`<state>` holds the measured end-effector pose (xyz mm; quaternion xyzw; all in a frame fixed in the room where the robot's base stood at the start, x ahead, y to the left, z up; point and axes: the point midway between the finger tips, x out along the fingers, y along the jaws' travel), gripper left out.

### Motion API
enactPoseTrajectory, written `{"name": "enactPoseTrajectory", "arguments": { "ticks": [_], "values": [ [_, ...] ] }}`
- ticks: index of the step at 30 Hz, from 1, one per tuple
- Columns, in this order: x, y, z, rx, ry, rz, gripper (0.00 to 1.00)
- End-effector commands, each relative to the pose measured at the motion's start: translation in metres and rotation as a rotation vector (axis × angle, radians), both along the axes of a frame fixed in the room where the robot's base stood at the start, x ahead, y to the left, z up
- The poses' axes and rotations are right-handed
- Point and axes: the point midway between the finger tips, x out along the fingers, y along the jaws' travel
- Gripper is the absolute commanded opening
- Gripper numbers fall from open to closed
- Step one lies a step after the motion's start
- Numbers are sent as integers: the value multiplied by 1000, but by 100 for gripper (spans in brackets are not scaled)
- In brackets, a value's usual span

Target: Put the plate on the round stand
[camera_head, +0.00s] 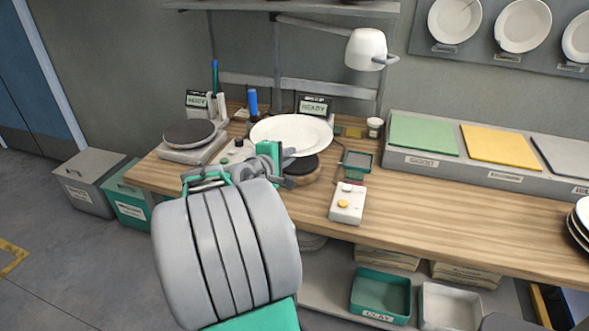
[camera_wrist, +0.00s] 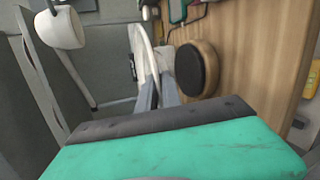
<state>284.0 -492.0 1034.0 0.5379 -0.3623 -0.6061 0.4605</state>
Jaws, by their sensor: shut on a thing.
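The white plate (camera_head: 288,129) is held by its near edge in my gripper (camera_head: 289,156). In the head view it is over the back of the workbench, and in the wrist view it shows nearly edge-on as a thin white curve (camera_wrist: 143,52). My gripper's fingers (camera_wrist: 157,92) are shut on its rim. The round stand (camera_head: 303,170), with a dark top and wooden base, is partly hidden behind my gripper in the head view. In the wrist view the stand (camera_wrist: 192,68) is apart from the plate, to its right, with its top bare.
A device with a dark round top (camera_head: 190,134) stands at the bench's left. A white button box (camera_head: 347,203) stands near the front edge. A lamp (camera_head: 366,49) hangs above the back. A grey tray unit with coloured pads (camera_head: 424,134) fills the back right. The right front bench is mostly clear.

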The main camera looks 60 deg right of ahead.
Motion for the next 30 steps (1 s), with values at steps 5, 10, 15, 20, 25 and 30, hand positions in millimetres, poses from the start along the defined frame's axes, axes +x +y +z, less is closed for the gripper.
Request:
{"name": "enactPoseTrajectory", "arguments": {
  "ticks": [5, 10, 15, 20, 25, 30],
  "values": [
    [3, -32, -36, -2, 1, -2, 0],
    [6, -45, -51, -5, -3, 0, 0],
    [7, -50, -75, -2, 0, 3, 0],
    [7, -50, -87, -7, -4, 1, 0],
    [7, -50, -87, -7, -4, 1, 0],
    [6, -49, -91, -1, 0, 1, 17]
  ]
}}
